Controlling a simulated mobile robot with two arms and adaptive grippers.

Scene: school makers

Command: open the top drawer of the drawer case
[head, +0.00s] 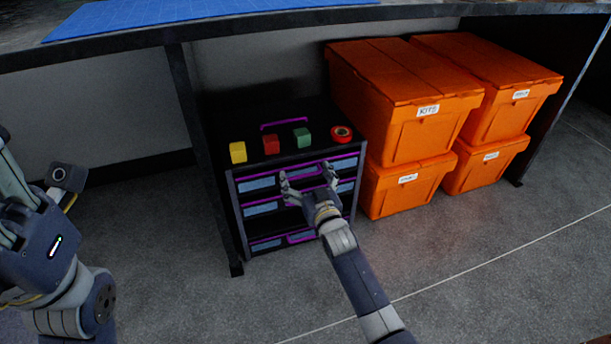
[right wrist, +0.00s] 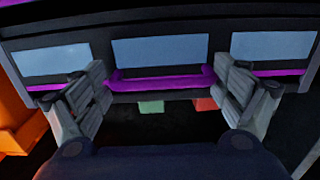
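The drawer case (head: 240,222) is dark, with blue-grey label panels and purple handles, and stands under the table. Its top drawer (head: 258,184) looks shut. My right gripper (head: 310,176) is open in front of the upper drawers, one finger to each side of the middle. In the right wrist view, a purple handle (right wrist: 160,80) lies between and beyond the two spread fingers (right wrist: 163,95); contact cannot be told. My left gripper (head: 12,180) is at the left edge, cut off by the frame, away from the case.
A yellow block (head: 238,152), red block (head: 271,145), green block (head: 302,138) and red tape roll (head: 342,133) sit on the case. Orange bins (head: 395,130) stand close at its right. A table leg (head: 205,150) stands at its left. The floor in front is clear.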

